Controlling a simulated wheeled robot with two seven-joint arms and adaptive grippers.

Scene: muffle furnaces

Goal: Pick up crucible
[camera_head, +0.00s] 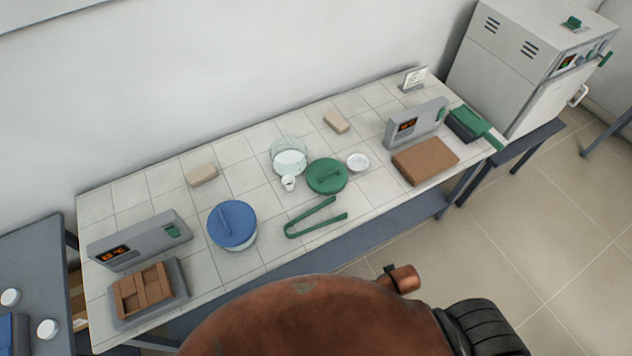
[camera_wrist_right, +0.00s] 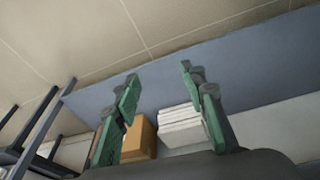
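A small white crucible-like cup (camera_head: 289,183) stands on the tiled bench, just in front of a glass dish (camera_head: 289,152) with white contents. A shallow white dish (camera_head: 358,162) lies to the right, beyond a round green lid (camera_head: 327,176). Green tongs (camera_head: 316,219) lie open on the bench in front of the lid. My right gripper (camera_wrist_right: 160,73) shows in the right wrist view, its green fingers apart with nothing between them. It faces a blue-grey surface, and no crucible shows there. Neither gripper shows in the head view.
A blue-lidded glass container (camera_head: 232,225) and a brown-topped balance (camera_head: 148,289) stand at left. A second brown-topped unit (camera_head: 425,161) and a furnace (camera_head: 530,65) are at right. The wrist view shows a cardboard box (camera_wrist_right: 139,138) and a white stack (camera_wrist_right: 181,126).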

